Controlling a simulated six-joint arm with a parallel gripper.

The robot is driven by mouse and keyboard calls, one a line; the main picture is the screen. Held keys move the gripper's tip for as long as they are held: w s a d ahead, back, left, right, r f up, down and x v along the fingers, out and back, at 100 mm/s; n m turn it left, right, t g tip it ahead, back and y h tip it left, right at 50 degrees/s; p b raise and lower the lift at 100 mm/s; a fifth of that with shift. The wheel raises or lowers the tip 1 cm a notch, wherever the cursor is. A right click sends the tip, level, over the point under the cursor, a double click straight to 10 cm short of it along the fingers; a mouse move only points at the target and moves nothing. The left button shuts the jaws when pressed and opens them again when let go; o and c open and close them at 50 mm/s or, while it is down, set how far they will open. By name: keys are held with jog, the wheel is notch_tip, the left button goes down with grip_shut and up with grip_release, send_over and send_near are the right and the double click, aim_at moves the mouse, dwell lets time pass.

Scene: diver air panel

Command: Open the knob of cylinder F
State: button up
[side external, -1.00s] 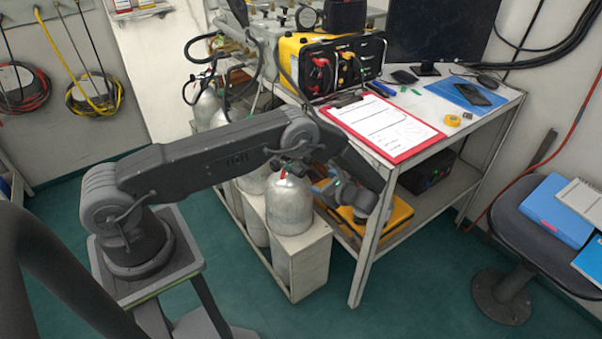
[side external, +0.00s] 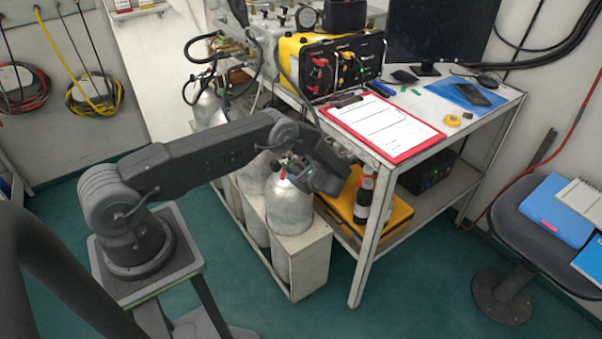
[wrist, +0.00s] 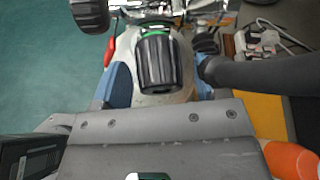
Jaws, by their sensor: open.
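Several silver cylinders stand in a row by the bench; no letter is readable, so I cannot tell which is F. My gripper (side external: 296,168) is at the valve of the nearest cylinder (side external: 290,210). In the wrist view a ribbed black knob (wrist: 157,62) with a green ring at its base sits above the silver cylinder top (wrist: 124,50). My open gripper (wrist: 161,80) has a blue finger on each side of this knob, with visible gaps. A second black knob (wrist: 90,14) is at the upper left. How far the knob is turned cannot be told.
A bench frame (side external: 364,250) stands close on the right, with a yellow case (side external: 395,213) and an orange, black and white object (side external: 364,190) on its lower shelf. A dark hose-like shape (wrist: 262,76) crosses the wrist view's right side. Floor is clear in front.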

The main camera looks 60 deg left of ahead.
jog(key=c, duration=0.9)
jog(key=shift+n+t+y, duration=0.4)
jog(key=shift+n+t, duration=0.6)
jog(key=shift+n, duration=0.5)
jog(key=o, duration=0.9)
jog(key=v, duration=1.3)
jog(key=shift+d, duration=0.4)
